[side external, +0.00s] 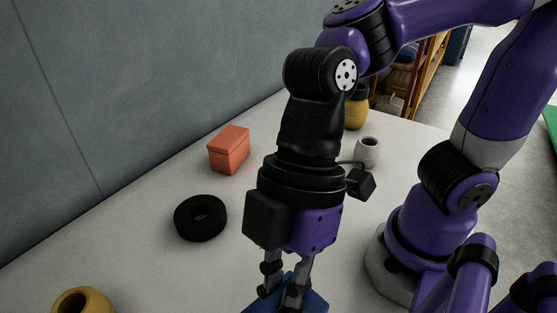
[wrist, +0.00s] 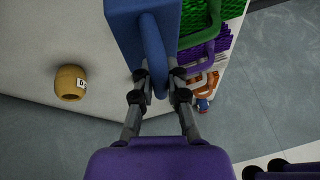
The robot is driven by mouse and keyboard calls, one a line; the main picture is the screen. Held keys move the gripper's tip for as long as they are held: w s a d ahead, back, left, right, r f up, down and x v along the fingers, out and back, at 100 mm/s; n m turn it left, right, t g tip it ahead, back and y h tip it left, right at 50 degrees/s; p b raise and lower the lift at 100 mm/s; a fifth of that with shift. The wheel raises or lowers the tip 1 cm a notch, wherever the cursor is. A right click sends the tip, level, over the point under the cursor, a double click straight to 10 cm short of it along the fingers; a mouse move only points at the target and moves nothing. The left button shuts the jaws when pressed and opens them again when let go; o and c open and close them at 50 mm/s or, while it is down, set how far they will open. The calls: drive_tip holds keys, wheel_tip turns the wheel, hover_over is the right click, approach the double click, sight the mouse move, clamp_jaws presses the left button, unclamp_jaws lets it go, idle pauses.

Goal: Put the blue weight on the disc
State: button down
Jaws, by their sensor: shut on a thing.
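The blue weight (side external: 314,303) is at the bottom edge of the side view, partly cut off and partly hidden by my gripper (side external: 284,290). In the wrist view the blue weight (wrist: 137,28) is a block with a rounded bar handle. My gripper (wrist: 160,84) is shut on this handle, with one finger on each side. I cannot tell whether the weight is clear of the table. A flat black round disc (side external: 199,233) with a hole in its middle lies on the table, left of and farther back than my gripper. It does not show in the wrist view.
A red-orange box (side external: 229,152), a grey cup (side external: 367,153) and a yellow pot (side external: 355,114) stand farther back. A mustard pot (side external: 70,305) is at lower left; the wrist view shows a labelled one (wrist: 69,82).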

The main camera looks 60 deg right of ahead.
drive_tip(key=w+r+m+t, duration=0.2)
drive_tip(key=w+m+t, duration=0.2)
drive_tip(key=w+m, duration=0.6)
drive_tip(key=m+t+h, duration=0.2)
drive_tip(key=m, duration=0.4)
hover_over(199, 212)
wheel_tip(199, 212, down, 6)
drive_tip(key=shift+w+f, duration=0.1)
drive_tip(key=shift+f, duration=1.8)
drive_tip(key=shift+f, duration=0.15)
drive_tip(key=c, duration=0.9)
unclamp_jaws()
drive_tip(key=shift+h, duration=0.3)
